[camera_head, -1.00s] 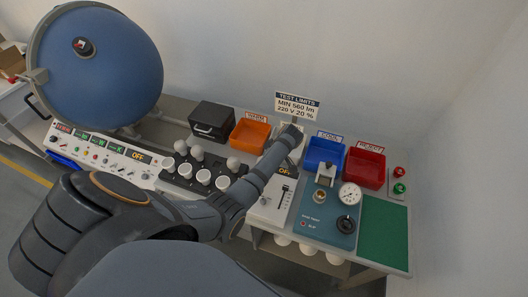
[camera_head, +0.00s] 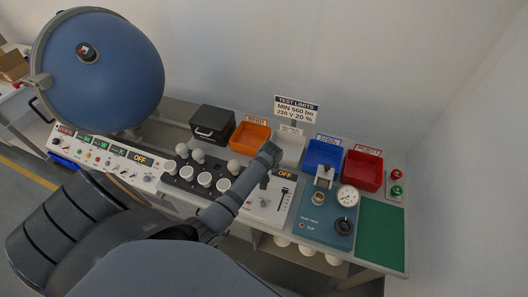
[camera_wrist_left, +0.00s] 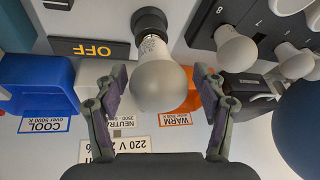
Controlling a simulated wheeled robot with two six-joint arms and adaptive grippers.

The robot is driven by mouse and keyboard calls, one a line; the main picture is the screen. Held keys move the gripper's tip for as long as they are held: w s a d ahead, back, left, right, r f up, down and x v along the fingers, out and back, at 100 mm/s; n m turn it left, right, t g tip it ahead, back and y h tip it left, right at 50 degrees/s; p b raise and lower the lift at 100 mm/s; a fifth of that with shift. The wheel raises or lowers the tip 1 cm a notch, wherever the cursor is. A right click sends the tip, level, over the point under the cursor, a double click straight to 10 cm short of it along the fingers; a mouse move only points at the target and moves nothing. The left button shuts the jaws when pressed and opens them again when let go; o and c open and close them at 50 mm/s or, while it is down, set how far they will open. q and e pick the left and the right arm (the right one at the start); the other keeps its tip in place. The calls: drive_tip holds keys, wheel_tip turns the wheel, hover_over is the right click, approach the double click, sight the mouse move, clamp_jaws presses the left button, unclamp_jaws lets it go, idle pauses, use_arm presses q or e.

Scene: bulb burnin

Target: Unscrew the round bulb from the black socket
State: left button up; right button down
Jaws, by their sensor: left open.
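The round bulb (camera_wrist_left: 160,85) has a frosted globe and a white printed neck, and it sits in the black socket (camera_wrist_left: 149,21) in the left wrist view. My left gripper (camera_wrist_left: 161,74) is open, with one finger on each side of the globe and a gap showing at both sides. In the head view my left gripper (camera_head: 268,156) is over the white panel beside the OFF display, and the arm and gripper hide the bulb and socket there. My right gripper is not in view.
A black rack (camera_head: 188,176) with several bulbs stands left of the gripper. Behind are orange (camera_head: 250,138), white (camera_head: 291,152), blue (camera_head: 323,156) and red (camera_head: 362,170) bins and a limits sign (camera_head: 297,106). A large blue sphere (camera_head: 105,75) stands at far left. The green mat (camera_head: 384,235) is clear.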

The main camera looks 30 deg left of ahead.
use_arm(q)
drive_tip(key=m, duration=0.2)
drive_tip(key=m+t+h, duration=0.1)
drive_tip(key=m, duration=0.1)
drive_tip(key=m+h, duration=0.1)
drive_tip(key=m, duration=0.1)
drive_tip(key=shift+a, duration=0.3)
drive_tip(key=m, duration=0.2)
drive_tip(key=m+h, duration=0.1)
drive_tip(key=m, duration=0.1)
drive_tip(key=shift+a+t+h, duration=0.1)
drive_tip(key=shift+t+h, duration=0.2)
drive_tip(key=m+h, duration=0.1)
drive_tip(key=m, duration=0.1)
drive_tip(key=shift+m, duration=0.3)
